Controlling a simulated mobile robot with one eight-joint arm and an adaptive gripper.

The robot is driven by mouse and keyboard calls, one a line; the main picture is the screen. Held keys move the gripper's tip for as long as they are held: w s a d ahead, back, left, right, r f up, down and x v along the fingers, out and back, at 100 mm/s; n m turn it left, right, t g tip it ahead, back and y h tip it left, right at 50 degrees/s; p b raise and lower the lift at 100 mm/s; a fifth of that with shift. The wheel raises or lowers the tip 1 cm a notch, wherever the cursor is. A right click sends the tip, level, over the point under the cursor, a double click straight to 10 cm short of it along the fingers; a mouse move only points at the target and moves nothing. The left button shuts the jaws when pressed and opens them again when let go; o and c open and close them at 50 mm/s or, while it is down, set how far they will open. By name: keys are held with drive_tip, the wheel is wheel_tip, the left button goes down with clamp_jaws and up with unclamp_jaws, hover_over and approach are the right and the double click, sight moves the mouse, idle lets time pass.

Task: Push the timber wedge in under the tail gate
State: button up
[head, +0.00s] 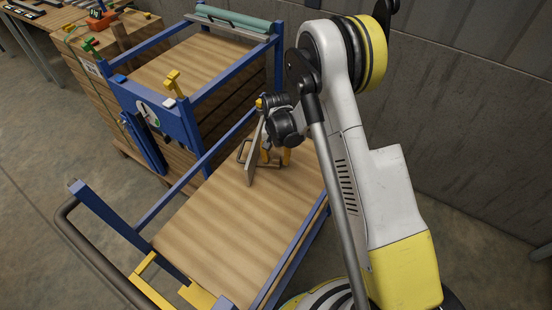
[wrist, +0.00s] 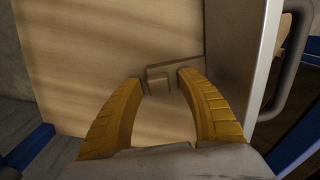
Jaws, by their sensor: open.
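The timber wedge (wrist: 158,80) is a small brown block lying on the wooden deck in the wrist view. My gripper (wrist: 163,82) is open, with one yellow fingertip on each side of the wedge; I cannot tell whether they touch it. The tail gate (wrist: 234,60) is a pale upright panel just right of the wedge, with a dark handle on its far side. In the head view the gate (head: 254,155) stands on edge on the deck, and my gripper (head: 276,157) is low beside its right face. The wedge cannot be made out there.
The blue-framed trolley has a bare wooden deck (head: 225,235). Left of the gate stands a second blue frame (head: 165,115) with a wooden top and a yellow clamp (head: 172,82). A grey wall (head: 470,120) is at the right.

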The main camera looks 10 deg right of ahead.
wheel_tip(320, 180, up, 13)
drive_tip(key=s+d+r+n+t, duration=0.1)
drive_tip(key=s+r+t, duration=0.1)
drive_tip(key=s+r, duration=0.45)
drive_tip(key=s+d+r+n+t, duration=0.1)
drive_tip(key=s+d+r, duration=0.15)
drive_tip(key=r, duration=0.65)
drive_tip(key=s+r+n+t, duration=0.1)
drive_tip(key=s+r+t, duration=0.1)
drive_tip(key=s, duration=0.6)
drive_tip(key=s+d+r+n+t, duration=0.1)
drive_tip(key=s+r+t, duration=0.1)
drive_tip(key=s, duration=0.6)
drive_tip(key=shift+d, duration=0.2)
